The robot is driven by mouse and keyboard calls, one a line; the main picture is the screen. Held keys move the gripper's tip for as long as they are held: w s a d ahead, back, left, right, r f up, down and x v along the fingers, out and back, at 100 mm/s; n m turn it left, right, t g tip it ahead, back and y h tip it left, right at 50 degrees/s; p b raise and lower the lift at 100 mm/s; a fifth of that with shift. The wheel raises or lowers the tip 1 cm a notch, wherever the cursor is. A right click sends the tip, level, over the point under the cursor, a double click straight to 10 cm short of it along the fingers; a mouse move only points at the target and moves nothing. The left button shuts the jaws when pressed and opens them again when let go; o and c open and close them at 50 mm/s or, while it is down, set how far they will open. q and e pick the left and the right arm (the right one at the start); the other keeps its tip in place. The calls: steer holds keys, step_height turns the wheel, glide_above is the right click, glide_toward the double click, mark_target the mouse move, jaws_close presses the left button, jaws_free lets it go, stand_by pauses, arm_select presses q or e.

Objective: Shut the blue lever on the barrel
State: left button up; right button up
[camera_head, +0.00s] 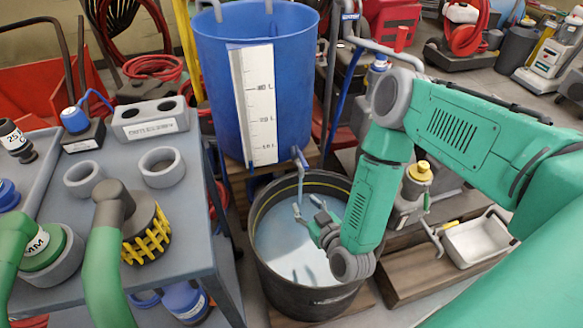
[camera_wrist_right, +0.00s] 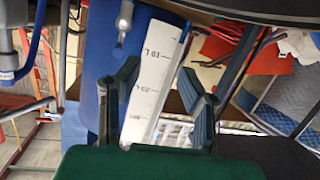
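The blue barrel (camera_head: 218,75) stands behind a black tub in the head view, with a white scale strip (camera_head: 258,100) on its front. A small blue lever (camera_head: 299,156) sits at the barrel's lower right, above a grey spout pointing down toward the tub. My right gripper (camera_head: 308,207) is below the lever, over the tub, and apart from the lever. In the right wrist view, its two fingers (camera_wrist_right: 160,100) are spread with nothing held. The scale strip (camera_wrist_right: 153,80) shows behind the gap between them. My left gripper is not in view.
The black tub (camera_head: 262,262) holds pale liquid under my right gripper. A grey cart (camera_head: 215,225) with hose fittings and a yellow strainer (camera_head: 148,238) stands at left.

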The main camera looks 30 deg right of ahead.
steer(key=w+d+t+h+b, duration=0.1)
steer(key=w+d+t+h, duration=0.15)
steer(key=d, duration=0.25)
steer(key=b, duration=0.4)
glide_toward(296, 147)
steer(key=shift+m+h, duration=0.25)
steer(key=shift+m, duration=0.15)
steer(key=x, duration=0.3)
steer(key=f+x, duration=0.1)
steer(key=x, duration=0.1)
steer(key=shift+w+d, duration=0.1)
steer(key=shift+w, duration=0.05)
jaws_close()
